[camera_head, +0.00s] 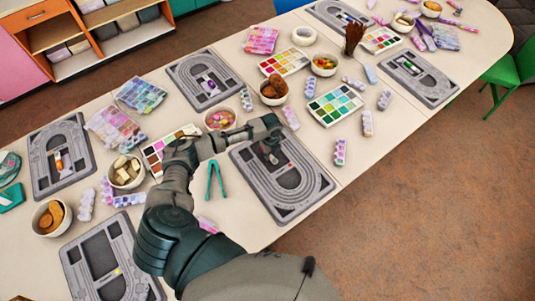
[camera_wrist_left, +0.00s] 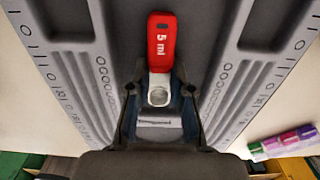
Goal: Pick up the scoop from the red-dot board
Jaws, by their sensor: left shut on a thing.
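The scoop (camera_wrist_left: 160,43) has a red end marked "5 ml" and a pale metal part. In the wrist view it lies lengthwise over a grey bead board (camera_wrist_left: 205,35) with grooves and printed marks. My left gripper (camera_wrist_left: 159,98) is shut on the scoop, its dark fingers on either side of the metal part. In the head view my left gripper (camera_head: 272,138) is over the upper part of the grey board (camera_head: 290,208), and only a small reddish bit shows below it. I cannot tell whether the scoop touches the board. My right gripper is not in view.
Teal-handled pliers (camera_head: 216,180) lie left of the board. The table's front edge is just below the board.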

